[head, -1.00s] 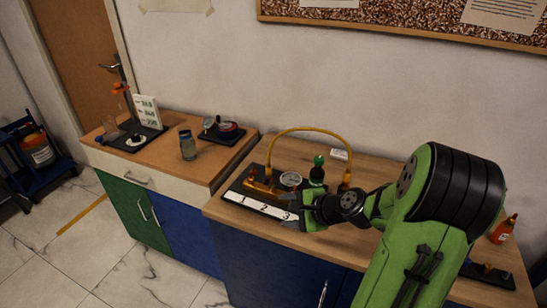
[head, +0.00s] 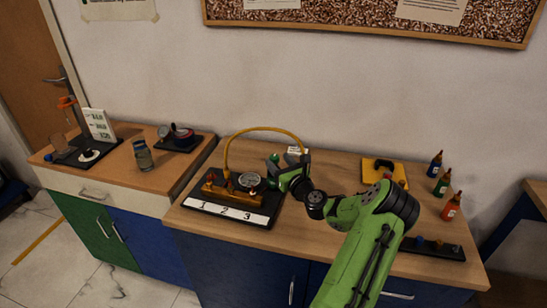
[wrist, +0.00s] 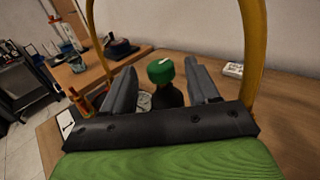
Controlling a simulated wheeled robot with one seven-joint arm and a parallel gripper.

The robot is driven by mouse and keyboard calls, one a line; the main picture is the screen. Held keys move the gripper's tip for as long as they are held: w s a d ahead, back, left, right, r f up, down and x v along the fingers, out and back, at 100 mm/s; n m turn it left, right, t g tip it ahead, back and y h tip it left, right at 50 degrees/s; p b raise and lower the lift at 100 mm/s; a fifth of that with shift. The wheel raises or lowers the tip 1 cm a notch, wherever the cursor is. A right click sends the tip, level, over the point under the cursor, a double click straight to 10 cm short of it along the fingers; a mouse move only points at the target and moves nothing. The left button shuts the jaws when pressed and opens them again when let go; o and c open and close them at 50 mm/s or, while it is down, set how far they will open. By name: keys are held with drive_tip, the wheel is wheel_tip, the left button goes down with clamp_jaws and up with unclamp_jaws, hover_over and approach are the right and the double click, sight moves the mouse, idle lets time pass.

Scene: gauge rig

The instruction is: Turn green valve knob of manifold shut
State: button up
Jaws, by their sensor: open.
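The manifold (head: 232,212) is a black base on the wooden bench with brass fittings, a round gauge (head: 250,181) and a white strip numbered 1, 2, 3. Its green valve knob (head: 274,158) stands at the right end, partly hidden by my gripper (head: 285,172). In the wrist view the green knob (wrist: 160,71) sits on a dark stem, between and beyond my two grey fingers. The fingers are open, with a gap showing on each side of the knob. I cannot tell how far the knob is turned.
A yellow hose (head: 262,129) arches over the manifold close to my gripper. A yellow tray (head: 384,171), several small bottles (head: 442,186) and a black rack (head: 432,247) are at the right. A lower bench (head: 125,180) with a jar (head: 142,155) is at the left.

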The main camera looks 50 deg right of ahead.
sight(277, 159)
drive_tip(key=x, duration=0.4)
drive_tip(key=c, duration=0.9)
drive_tip(key=shift+c, duration=0.2)
